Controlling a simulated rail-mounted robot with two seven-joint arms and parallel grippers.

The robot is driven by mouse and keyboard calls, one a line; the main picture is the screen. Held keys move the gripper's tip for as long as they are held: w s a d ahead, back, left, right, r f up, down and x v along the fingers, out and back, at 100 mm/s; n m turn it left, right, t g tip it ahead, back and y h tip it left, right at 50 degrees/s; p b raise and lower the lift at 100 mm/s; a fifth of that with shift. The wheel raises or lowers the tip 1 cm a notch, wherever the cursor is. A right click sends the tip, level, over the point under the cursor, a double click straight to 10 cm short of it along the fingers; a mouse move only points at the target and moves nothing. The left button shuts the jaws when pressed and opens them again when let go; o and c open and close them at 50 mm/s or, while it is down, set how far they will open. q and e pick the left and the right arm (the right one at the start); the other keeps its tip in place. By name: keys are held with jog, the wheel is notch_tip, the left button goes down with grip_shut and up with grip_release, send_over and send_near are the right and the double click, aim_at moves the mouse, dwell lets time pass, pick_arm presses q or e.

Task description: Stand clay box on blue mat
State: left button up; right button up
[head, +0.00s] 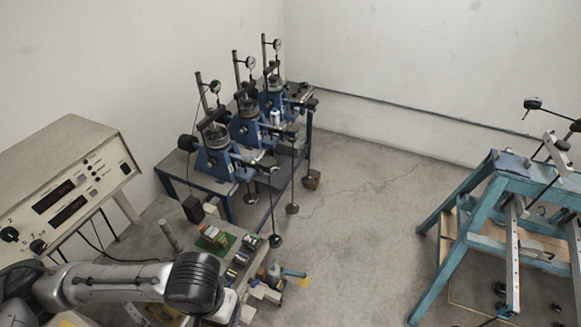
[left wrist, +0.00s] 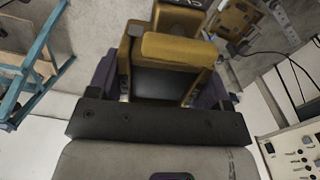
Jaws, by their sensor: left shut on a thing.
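In the left wrist view my left gripper (left wrist: 170,72) is shut on a mustard-brown box (left wrist: 182,47), which I take to be the clay box. The dark jaw parts lie on both sides of it, and its lower end is hidden between them. In the head view my left arm comes in at the lower left and ends in a black joint; the gripper and the held box cannot be made out there. A blue pad (head: 510,162), perhaps the blue mat, lies on top of the teal bench at the right. My right gripper is in neither view.
A grey work table (head: 178,238) by my left arm carries a green mat (head: 228,243), several cans and small boxes. Blue lever frames (head: 212,160) with hanging weights stand behind it. A beige control console (head: 75,165) is at the left. Open floor (head: 360,220) separates the benches.

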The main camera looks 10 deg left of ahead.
pick_arm(q)
jog(key=w+r, duration=0.1)
jog(key=r, duration=0.1)
jog(key=w+r, duration=0.2)
jog(key=r, duration=0.1)
jog(key=w+r, duration=0.2)
jog(key=shift+r, duration=0.2)
